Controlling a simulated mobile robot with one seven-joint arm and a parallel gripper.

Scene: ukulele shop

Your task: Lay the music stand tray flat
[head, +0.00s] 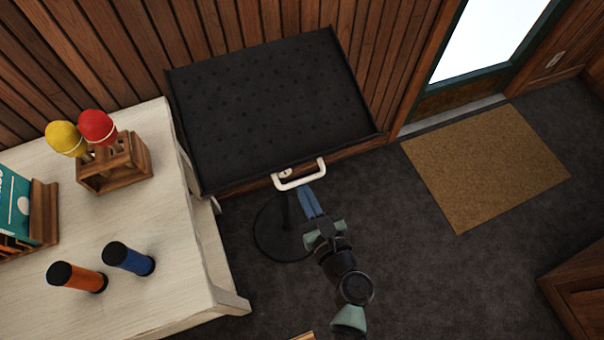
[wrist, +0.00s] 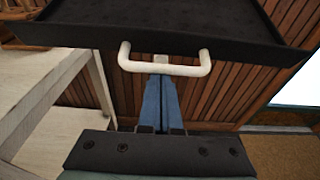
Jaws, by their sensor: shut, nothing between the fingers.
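The music stand tray (head: 270,100) is a wide black perforated panel near the wood-panelled wall in the head view. A white handle (head: 299,177) sticks out from its front edge. The tray's dark underside edge (wrist: 230,40) and the handle (wrist: 165,68) also show in the wrist view. A round black base (head: 280,240) stands on the floor below. My gripper (head: 308,190) has blue fingers, shut and empty. The fingertips (wrist: 160,82) are just under the handle's bar, close to its middle; whether they touch it I cannot tell. The tray's exact tilt is hard to judge.
A pale wooden table (head: 170,270) stands at the left, close to the tray. It holds red and yellow maracas (head: 97,127) in a wooden holder and orange and blue cylinders (head: 128,258).

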